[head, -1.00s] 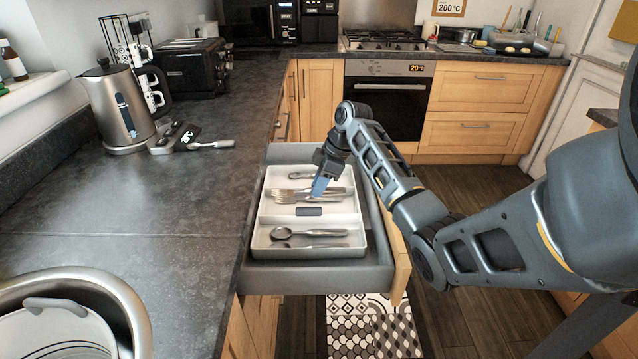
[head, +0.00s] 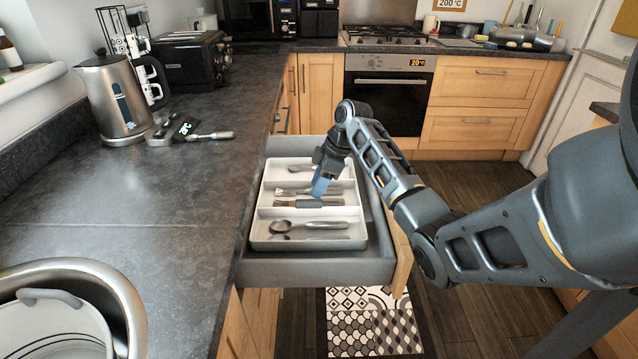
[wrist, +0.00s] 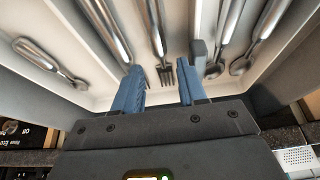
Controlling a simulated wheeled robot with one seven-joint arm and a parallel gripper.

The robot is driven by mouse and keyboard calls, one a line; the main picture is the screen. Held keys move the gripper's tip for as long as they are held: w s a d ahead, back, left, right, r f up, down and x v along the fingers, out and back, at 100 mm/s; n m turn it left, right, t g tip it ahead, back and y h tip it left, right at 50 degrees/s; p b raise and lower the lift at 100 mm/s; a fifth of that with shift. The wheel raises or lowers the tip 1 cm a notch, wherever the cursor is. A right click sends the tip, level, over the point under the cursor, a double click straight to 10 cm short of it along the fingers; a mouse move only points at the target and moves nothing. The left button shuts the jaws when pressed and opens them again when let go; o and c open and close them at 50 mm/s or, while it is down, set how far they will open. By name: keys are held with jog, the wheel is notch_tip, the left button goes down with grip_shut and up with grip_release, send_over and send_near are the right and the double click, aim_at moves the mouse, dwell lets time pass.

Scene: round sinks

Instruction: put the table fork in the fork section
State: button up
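A white cutlery tray (head: 300,241) sits in the open drawer. In the wrist view, one fork (wrist: 162,42) lies with its tines between and just beyond my blue fingertips; no contact shows. A second utensil, seemingly a fork (wrist: 108,32), is partly hidden behind the left finger. I cannot tell which is the table fork. My gripper (wrist: 161,82) is open, its fingers well apart. In the head view my gripper (head: 320,187) is low over the middle section.
Spoons (head: 281,227) lie in the near section. Another utensil (wrist: 50,62) lies in the far section. The drawer walls (head: 315,272) surround the tray. A counter (head: 150,210) with a kettle (head: 113,100) is on the left.

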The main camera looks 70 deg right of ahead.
jog(key=shift+o, duration=0.6)
jog(key=v, duration=0.8)
